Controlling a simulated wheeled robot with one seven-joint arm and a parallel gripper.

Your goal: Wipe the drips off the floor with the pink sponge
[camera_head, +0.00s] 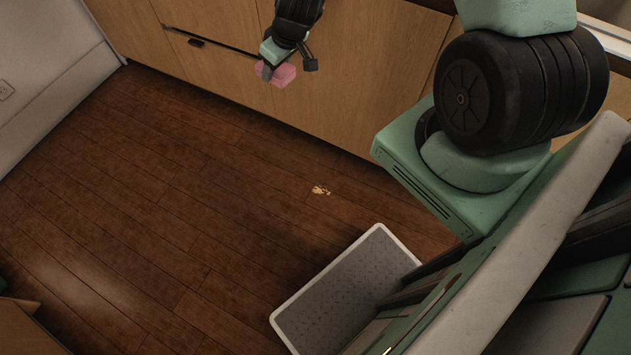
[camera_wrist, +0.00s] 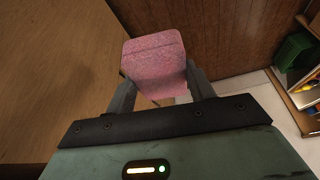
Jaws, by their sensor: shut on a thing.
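The pink sponge (camera_head: 275,73) is between the fingers of my gripper (camera_head: 278,68), in front of the wooden cabinet fronts in the head view. My gripper is shut on it and holds it above the floor (camera_head: 150,180). In the wrist view the sponge (camera_wrist: 155,62) shows between the two fingers of my gripper (camera_wrist: 160,88). The drips (camera_head: 321,190) are a small pale tan patch on the dark wooden floor, below and to the right of the gripper in the head view. I cannot make out the drips in the wrist view.
Wooden cabinets (camera_head: 370,70) run along the back. A grey tray with a white rim (camera_head: 300,297) is on the floor near my base. The floor left of the drips is clear. In the wrist view a shelf with a green item (camera_wrist: 292,52) stands at the right.

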